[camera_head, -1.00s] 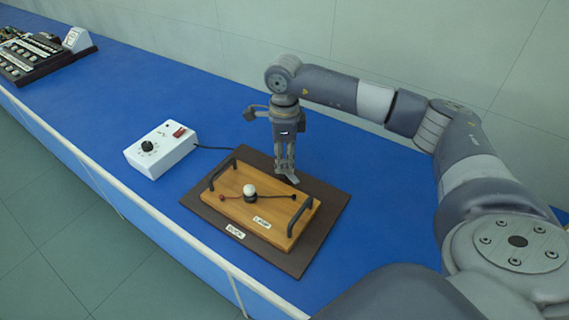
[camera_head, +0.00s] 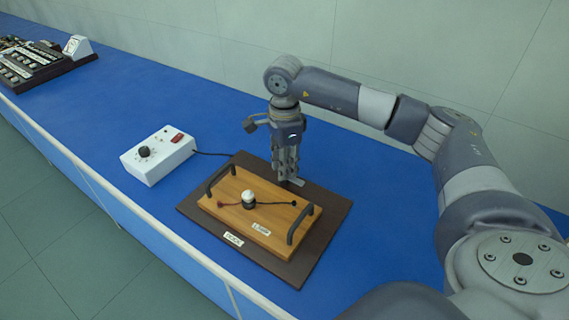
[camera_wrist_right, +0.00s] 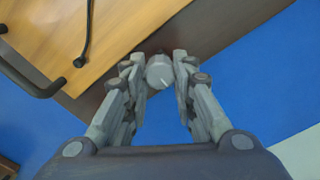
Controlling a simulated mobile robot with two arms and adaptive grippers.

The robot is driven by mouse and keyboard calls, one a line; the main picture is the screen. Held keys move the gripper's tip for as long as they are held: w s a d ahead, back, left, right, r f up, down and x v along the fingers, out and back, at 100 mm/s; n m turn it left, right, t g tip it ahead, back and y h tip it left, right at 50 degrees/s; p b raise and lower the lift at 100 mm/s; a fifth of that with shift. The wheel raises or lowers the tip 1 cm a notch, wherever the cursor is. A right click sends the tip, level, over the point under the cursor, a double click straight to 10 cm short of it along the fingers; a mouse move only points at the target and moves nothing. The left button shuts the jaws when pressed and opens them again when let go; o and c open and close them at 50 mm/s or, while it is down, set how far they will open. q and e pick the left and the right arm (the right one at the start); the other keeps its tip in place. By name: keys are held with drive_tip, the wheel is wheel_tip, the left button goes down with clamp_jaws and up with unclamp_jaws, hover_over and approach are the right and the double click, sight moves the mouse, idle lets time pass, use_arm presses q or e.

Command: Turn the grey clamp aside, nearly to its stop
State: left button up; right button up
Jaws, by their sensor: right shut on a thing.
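The grey clamp (camera_wrist_right: 160,72) shows in the right wrist view as a round grey knob with a pale line on its face. It sits at the edge of the dark brown dock plate (camera_head: 325,227). My right gripper (camera_wrist_right: 160,75) points down at the plate's far side and is shut on the clamp, one finger on each side. In the head view the right gripper (camera_head: 288,180) largely hides the clamp. A wooden lamp board (camera_head: 262,240) with two dark handles and a small white bulb (camera_head: 248,196) lies on the plate. My left gripper is not in view.
A white control box (camera_head: 158,158) with a black knob and red switch stands left of the plate, its cable running to it. A dark rack of parts (camera_head: 40,66) is at the far left. The blue bench (camera_head: 180,100) is clear between them.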

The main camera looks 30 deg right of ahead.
drive_tip(key=shift+w, duration=0.1)
drive_tip(key=o, duration=1.1)
wheel_tip(320, 180, up, 12)
drive_tip(key=shift+r, duration=0.1)
drive_tip(key=shift+a, duration=0.1)
